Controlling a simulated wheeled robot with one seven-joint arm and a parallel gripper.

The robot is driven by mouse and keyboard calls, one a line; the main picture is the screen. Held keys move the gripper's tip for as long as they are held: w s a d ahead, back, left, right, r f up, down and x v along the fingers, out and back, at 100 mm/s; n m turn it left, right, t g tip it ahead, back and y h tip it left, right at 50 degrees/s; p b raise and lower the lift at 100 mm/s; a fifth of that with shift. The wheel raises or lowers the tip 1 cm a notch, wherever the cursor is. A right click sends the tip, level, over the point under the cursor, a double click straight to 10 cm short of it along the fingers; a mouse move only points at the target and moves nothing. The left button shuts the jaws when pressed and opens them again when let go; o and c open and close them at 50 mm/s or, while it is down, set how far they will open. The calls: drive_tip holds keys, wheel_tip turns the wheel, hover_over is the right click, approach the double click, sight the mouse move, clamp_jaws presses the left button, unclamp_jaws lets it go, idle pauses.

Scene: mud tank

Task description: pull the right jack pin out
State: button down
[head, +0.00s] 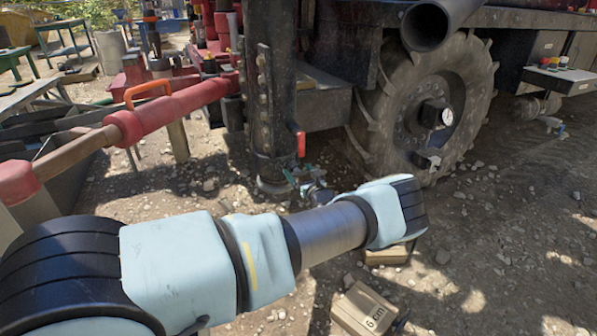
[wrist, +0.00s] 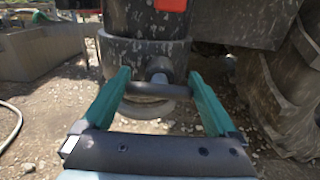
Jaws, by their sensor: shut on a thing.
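The jack leg (head: 268,110) is a dark, dirty upright post beside the big wheel in the head view. In the wrist view, its lower collar (wrist: 118,52) fills the upper middle. The grey jack pin (wrist: 158,68) shows its round end against the collar, with a crossbar handle in front. My gripper (wrist: 158,79) has its teal fingers on either side of this handle and is shut on it. The pin's shaft inside the leg is hidden. In the head view, my gripper (head: 303,186) is small, at the leg's foot, and partly hidden by my arm.
A red part (head: 301,143) sits on the leg above my gripper; it also shows in the wrist view (wrist: 172,4). The large tyre (head: 385,120) stands close on the right. A box marked 6 cm (head: 365,308) lies on the gravel. Open ground lies at right.

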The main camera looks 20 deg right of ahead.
drive_tip(key=s, duration=0.2)
drive_tip(key=s+p, duration=0.1)
drive_tip(key=s, duration=0.1)
drive_tip(key=shift+s+d+r, duration=0.1)
drive_tip(key=shift+s+d, duration=0.1)
drive_tip(key=shift+s, duration=0.05)
drive_tip(key=shift+s+f, duration=0.15)
drive_tip(key=shift+f, duration=0.05)
unclamp_jaws()
drive_tip(key=shift+r, duration=0.1)
drive_tip(key=shift+s, duration=0.15)
drive_tip(key=s, duration=1)
drive_tip(key=shift+s+d, duration=0.35)
drive_tip(key=shift+d, duration=0.1)
